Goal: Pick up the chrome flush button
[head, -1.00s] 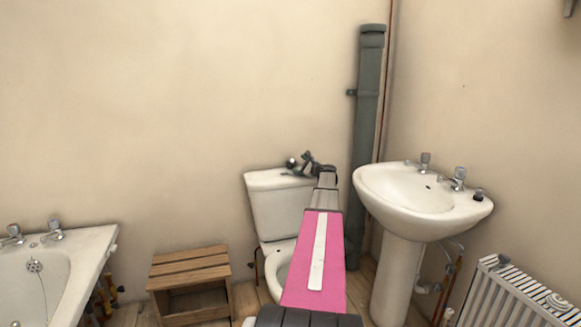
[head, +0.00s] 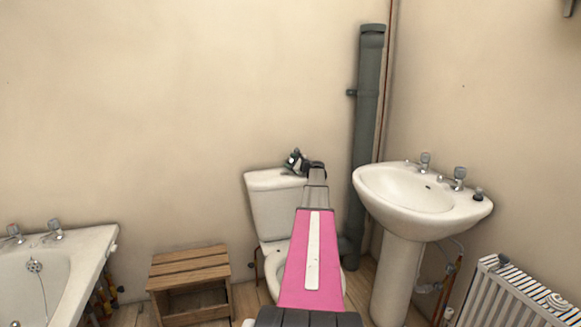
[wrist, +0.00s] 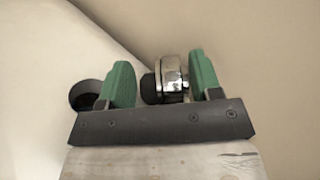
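The chrome flush button (wrist: 171,75) shows in the wrist view as a shiny round piece with a black part on its left side. It lies between the two green fingers of my gripper (wrist: 162,80), close against the right finger. A narrow gap shows between the black part and the left finger, so the gripper looks open around it. In the head view my gripper (head: 294,161) is over the top of the white toilet cistern (head: 275,205), where the button is small and partly hidden by the fingers.
A dark round opening (wrist: 86,95) is left of the fingers in the wrist view. The wall is close behind the cistern. A grey soil pipe (head: 366,130) and a washbasin (head: 420,205) stand to the right.

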